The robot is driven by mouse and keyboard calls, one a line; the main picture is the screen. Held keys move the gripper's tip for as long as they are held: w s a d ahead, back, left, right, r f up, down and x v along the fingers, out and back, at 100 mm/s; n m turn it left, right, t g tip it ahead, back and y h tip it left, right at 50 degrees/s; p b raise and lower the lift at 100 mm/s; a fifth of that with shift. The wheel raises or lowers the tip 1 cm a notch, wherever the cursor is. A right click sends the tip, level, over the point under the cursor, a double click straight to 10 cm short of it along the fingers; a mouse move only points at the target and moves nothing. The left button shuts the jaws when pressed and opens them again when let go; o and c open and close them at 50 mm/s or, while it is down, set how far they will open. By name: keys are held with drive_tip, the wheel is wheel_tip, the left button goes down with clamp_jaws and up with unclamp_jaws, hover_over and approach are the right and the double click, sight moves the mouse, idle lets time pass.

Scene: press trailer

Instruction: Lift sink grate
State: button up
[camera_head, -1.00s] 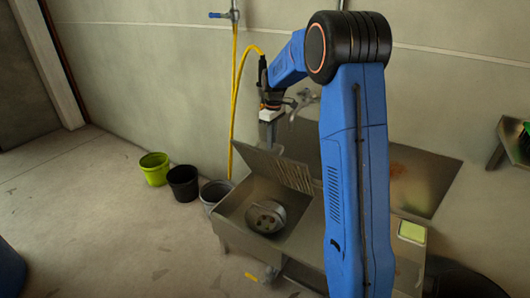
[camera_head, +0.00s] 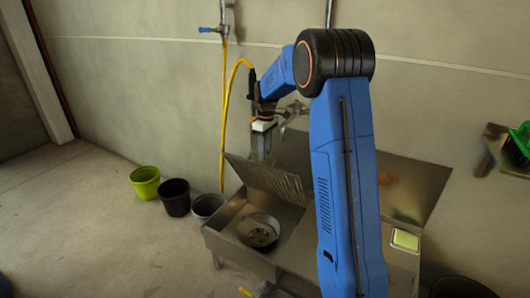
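The metal sink grate (camera_head: 275,181) stands tilted up over the back of the sink basin (camera_head: 232,213), its slotted part to the right. My gripper (camera_head: 262,158) points down at the grate's upper edge, at the back of the sink. Its fingertips overlap the grate in the picture; I cannot tell whether they are closed on it. A round pan or bowl (camera_head: 259,231) lies in the basin below, with small coloured bits in it.
A green bucket (camera_head: 145,183), a black bucket (camera_head: 174,197) and a grey bucket (camera_head: 207,207) stand on the floor left of the sink. A tap (camera_head: 292,111) is on the wall behind my gripper. A yellow sponge (camera_head: 405,240) lies on the right counter.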

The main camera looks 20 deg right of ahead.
drive_tip(key=shift+r, duration=0.1)
wheel_tip(320, 180, up, 17)
drive_tip(key=shift+w+d, duration=0.35)
drive_tip(key=shift+d, duration=0.05)
drive_tip(key=shift+r, duration=0.15)
idle(0.5)
